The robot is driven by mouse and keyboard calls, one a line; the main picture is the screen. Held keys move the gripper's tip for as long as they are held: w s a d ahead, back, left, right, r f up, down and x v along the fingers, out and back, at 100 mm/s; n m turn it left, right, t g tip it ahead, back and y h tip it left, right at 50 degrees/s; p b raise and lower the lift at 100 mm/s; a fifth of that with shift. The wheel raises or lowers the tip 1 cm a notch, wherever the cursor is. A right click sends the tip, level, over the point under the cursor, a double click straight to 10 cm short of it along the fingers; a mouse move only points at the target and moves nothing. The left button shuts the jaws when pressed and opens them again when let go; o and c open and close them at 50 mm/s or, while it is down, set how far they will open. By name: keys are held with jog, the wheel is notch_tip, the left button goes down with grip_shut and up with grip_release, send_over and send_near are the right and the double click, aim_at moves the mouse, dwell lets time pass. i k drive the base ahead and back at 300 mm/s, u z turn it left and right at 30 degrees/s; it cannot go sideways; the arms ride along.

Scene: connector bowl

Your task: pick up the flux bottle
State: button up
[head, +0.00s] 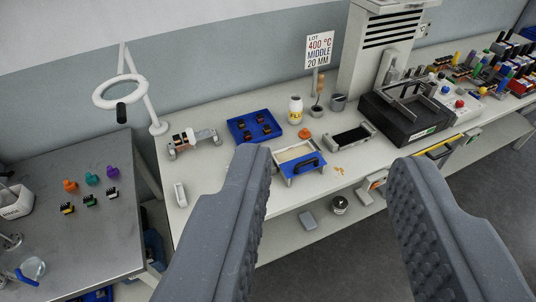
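The flux bottle (295,110) is a small white bottle with a yellow label. It stands upright at the back of the white bench, just right of a blue tray and below a sign. My gripper (328,165) is in the foreground with its two grey ridged fingers wide apart. It is open with nothing between the fingers. The bottle shows beyond and above the fingertips, well away from them and not touching them.
The blue tray (255,128) holds several dark parts. A blue-framed holder (299,160), an orange knob (305,133), a small pot (338,103) and a black machine (405,118) are near the bottle. A ring lamp (120,92) and a grey side table (85,240) are at left.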

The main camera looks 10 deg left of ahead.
aim_at(295, 106)
jog(key=u, duration=0.1)
jog(key=i, duration=1)
jog(key=z, duration=0.1)
